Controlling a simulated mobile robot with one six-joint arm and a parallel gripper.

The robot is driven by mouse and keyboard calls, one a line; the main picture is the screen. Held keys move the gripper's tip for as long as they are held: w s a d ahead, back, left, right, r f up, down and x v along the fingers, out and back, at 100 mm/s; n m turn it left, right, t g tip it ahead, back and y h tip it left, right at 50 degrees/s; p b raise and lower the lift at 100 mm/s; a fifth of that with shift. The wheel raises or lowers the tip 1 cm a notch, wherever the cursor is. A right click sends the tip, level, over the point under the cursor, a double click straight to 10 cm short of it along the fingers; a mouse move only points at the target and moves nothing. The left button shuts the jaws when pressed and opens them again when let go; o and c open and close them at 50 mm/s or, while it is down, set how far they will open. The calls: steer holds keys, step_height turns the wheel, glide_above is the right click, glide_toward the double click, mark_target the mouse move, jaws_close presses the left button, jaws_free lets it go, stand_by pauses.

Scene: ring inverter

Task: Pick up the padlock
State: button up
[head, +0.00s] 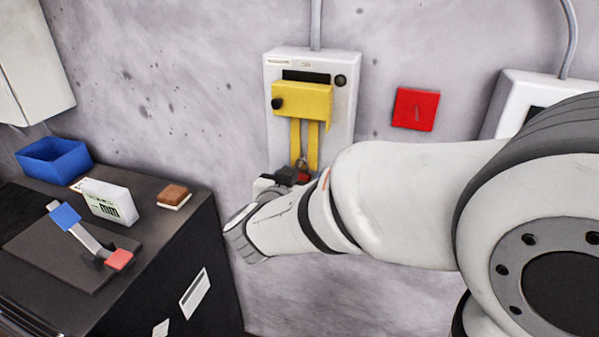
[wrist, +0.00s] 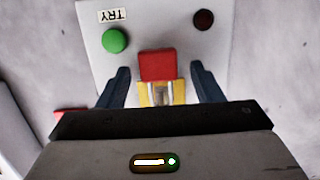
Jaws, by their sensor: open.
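The padlock (wrist: 157,65) has a red body and shows between my two fingers in the wrist view. Yellow strips and a greyish metal piece lie just below it there. In the head view the padlock (head: 303,178) is a small red patch at the lower end of the yellow strips on the wall box, partly hidden by my arm. My gripper (wrist: 159,72) is open, with one dark finger on each side of the padlock and a visible gap on both sides. In the head view my gripper (head: 284,179) is right at the padlock.
A white wall box (head: 350,105) carries a yellow cover (head: 301,101). A red plate (head: 415,108) is on the wall. A dark cabinet (head: 175,245) with a blue bin (head: 54,160) stands left.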

steer(key=shift+c, duration=0.6)
steer(key=c, duration=1)
steer(key=shift+s+a+r, duration=0.2)
steer(key=shift+s+r, duration=0.15)
steer(key=shift+r, duration=0.15)
steer(key=s+a+r+p, duration=0.1)
steer(key=s+a+r, duration=0.1)
steer(key=s, duration=0.4)
steer(key=s+a+r, duration=0.2)
steer(key=s+r, duration=0.3)
steer(key=s, duration=0.1)
steer(key=shift+s+a+p, duration=0.2)
steer(key=shift+s+p, duration=0.05)
steer(key=shift+p, duration=0.1)
